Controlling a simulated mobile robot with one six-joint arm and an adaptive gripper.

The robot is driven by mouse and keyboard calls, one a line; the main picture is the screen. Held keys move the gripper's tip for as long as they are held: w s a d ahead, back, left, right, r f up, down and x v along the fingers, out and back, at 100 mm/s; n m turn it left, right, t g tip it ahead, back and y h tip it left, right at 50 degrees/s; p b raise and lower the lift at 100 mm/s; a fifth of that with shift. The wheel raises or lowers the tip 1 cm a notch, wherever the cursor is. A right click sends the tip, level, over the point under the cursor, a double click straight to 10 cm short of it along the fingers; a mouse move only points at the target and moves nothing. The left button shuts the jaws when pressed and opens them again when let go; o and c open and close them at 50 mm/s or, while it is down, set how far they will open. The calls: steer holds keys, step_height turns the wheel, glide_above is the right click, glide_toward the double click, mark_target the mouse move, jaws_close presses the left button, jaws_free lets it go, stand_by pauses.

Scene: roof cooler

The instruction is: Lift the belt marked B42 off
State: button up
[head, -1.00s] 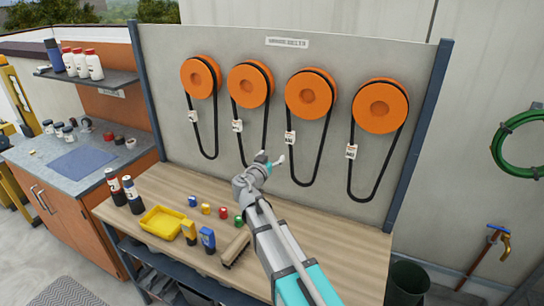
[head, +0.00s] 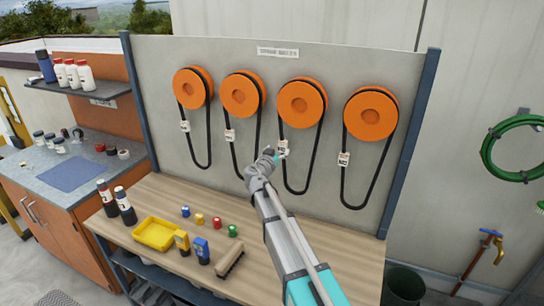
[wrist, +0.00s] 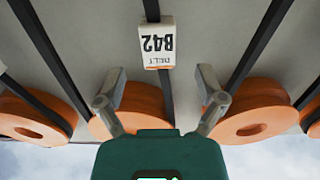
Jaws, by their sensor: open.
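The belt marked B42 (wrist: 157,42) shows in the wrist view by its white tag, which reads upside down. In the head view it appears to be the third black belt from the left (head: 304,191), hanging looped over an orange pulley (head: 302,103). Its tag (head: 283,147) is on the left strand. My gripper (head: 275,154) is in front of that strand, close to the tag. In the wrist view my gripper (wrist: 160,78) is open, with one finger on each side of the tagged strand. Contact with the belt cannot be told.
Three other belts hang on orange pulleys on the grey panel (head: 230,190); neighbouring strands are close on both sides. Below, the wooden bench (head: 185,265) holds a yellow tray (head: 157,233), bottles and small coloured items. A green hose (head: 490,150) hangs at right.

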mark_target(281, 146)
steer(key=shift+x, duration=2.55)
jaws_close()
